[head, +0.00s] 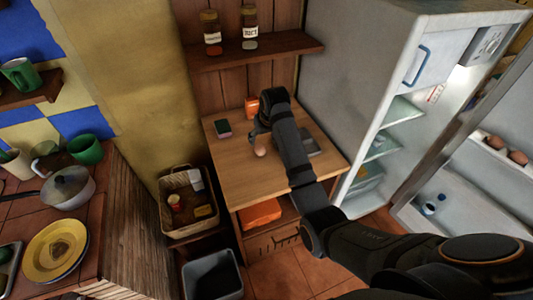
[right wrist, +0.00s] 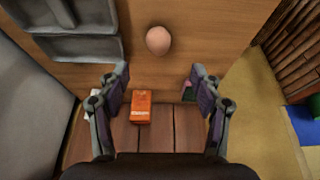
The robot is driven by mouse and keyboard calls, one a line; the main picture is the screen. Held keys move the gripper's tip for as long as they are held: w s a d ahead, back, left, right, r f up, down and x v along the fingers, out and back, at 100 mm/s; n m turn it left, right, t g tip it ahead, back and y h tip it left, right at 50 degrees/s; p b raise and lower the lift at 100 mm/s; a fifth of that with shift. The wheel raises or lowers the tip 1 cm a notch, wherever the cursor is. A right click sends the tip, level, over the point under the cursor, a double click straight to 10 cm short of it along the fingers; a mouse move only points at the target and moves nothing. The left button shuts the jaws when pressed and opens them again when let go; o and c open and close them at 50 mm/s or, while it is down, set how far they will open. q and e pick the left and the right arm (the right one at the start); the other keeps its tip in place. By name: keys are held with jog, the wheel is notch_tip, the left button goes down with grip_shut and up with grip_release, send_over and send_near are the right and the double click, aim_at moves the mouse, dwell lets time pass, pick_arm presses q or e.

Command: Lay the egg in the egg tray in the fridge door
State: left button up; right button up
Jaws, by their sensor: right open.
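A brown egg (head: 260,151) lies on the small wooden table (head: 230,150); the egg also shows in the right wrist view (right wrist: 158,40), just beyond the fingertips and roughly midway between them. My right gripper (head: 258,132) is over the table by the egg. In the right wrist view my right gripper (right wrist: 161,76) is open and empty, its fingers apart. The fridge (head: 350,90) stands open at right. Its door (head: 465,205) has a shelf holding brown eggs (head: 505,150); the tray's slots are not clear. My left gripper is not in view.
An orange box (right wrist: 141,107) and a green sponge (head: 223,128) are at the table's back. A grey tray (right wrist: 75,47) lies beside the egg. A shelf with jars (head: 250,48) hangs above. A basket (head: 188,205) and bin (head: 212,275) stand left of the table.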

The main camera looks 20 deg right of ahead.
aim_at(260, 147)
jog(key=x, duration=0.4)
jog(key=shift+d+f+p, duration=0.1)
jog(key=shift+d+p, duration=0.15)
jog(key=shift+p, duration=0.05)
jog(key=shift+w+a+f, duration=0.1)
jog(key=shift+w+f, duration=0.15)
jog(key=shift+f, duration=0.1)
jog(key=shift+a+f, duration=0.1)
jog(key=shift+f, duration=0.1)
jog(key=shift+w+f, duration=0.25)
jog(key=shift+f, duration=0.05)
jog(key=p+x, duration=0.1)
jog(key=x, duration=0.3)
jog(key=shift+w+f, duration=0.15)
jog(key=shift+f, duration=0.05)
jog(key=c, duration=0.9)
